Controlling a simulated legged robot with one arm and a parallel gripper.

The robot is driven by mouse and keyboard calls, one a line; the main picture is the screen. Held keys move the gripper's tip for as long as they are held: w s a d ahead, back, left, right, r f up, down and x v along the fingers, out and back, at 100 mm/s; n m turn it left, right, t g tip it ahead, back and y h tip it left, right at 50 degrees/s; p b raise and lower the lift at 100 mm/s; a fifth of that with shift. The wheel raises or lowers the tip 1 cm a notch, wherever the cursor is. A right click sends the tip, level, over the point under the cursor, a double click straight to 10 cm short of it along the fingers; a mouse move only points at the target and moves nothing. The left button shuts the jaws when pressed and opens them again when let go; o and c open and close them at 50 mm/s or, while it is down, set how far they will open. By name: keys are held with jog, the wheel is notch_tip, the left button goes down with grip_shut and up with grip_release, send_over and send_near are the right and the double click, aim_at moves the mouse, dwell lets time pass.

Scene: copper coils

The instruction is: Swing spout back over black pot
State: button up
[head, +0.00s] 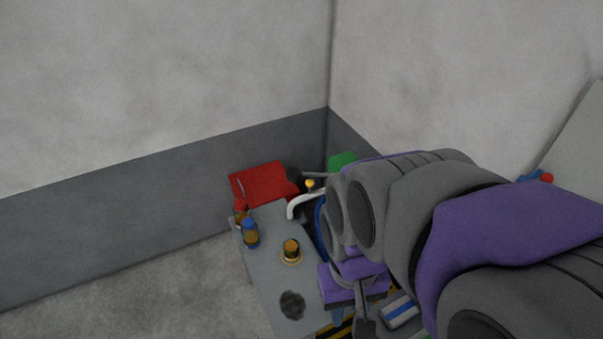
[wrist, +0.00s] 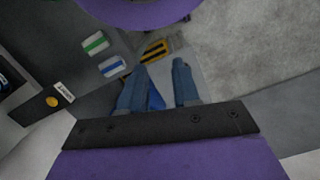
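The white curved spout (head: 302,202) shows in the head view near the back of the grey table, partly hidden by my arm. Its bent end points down at the left, over the table's back edge area. A dark round patch (head: 292,305) lies on the table's front part; I cannot tell if it is the black pot. Other black parts (head: 295,178) stand behind the spout. My gripper (wrist: 158,78) shows in the wrist view with its two blue-grey fingers apart. Something blue (wrist: 155,99) shows between them, and I cannot tell if they touch it.
A red box (head: 262,184), a blue-capped bottle (head: 250,232) and a brass-coloured round piece (head: 291,250) are on or beside the grey table (head: 262,272). A yellow-black striped piece (wrist: 155,50) is beyond my fingers. White-framed green (wrist: 96,43) and blue (wrist: 112,66) blocks lie left.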

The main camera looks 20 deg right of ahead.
jog(key=o, duration=0.4)
jog(key=w+d+r+m, duration=0.1)
jog(key=w+r+m, duration=0.1)
jog(key=w, duration=0.9)
jog(key=shift+d+r+m, duration=0.2)
jog(key=shift+r+m, duration=0.2)
jog(key=shift+r, duration=0.15)
jog(key=m+t, duration=0.1)
jog(key=m, duration=0.6)
send_over(310, 188)
jog(key=s+a, duration=0.2)
jog(key=s, duration=0.8)
jog(key=shift+w+d+f, duration=0.15)
jog(key=shift+f, duration=0.5)
jog(key=shift+w+d+f+m, duration=1.15)
jog(key=shift+w+f, duration=2)
jog(key=shift+w, duration=2)
jog(key=shift+t, duration=0.3)
jog(key=f+b, duration=0.1)
jog(key=f, duration=0.4)
jog(key=f+b, duration=0.1)
jog(key=f, duration=0.5)
jog(key=f+b, duration=0.1)
jog(key=f, duration=0.4)
jog(key=shift+a+f+b, duration=0.3)
jog(key=shift+f, duration=0.1)
jog(key=shift+m, duration=0.25)
jog(key=shift+c, duration=0.3)
grip_shut()
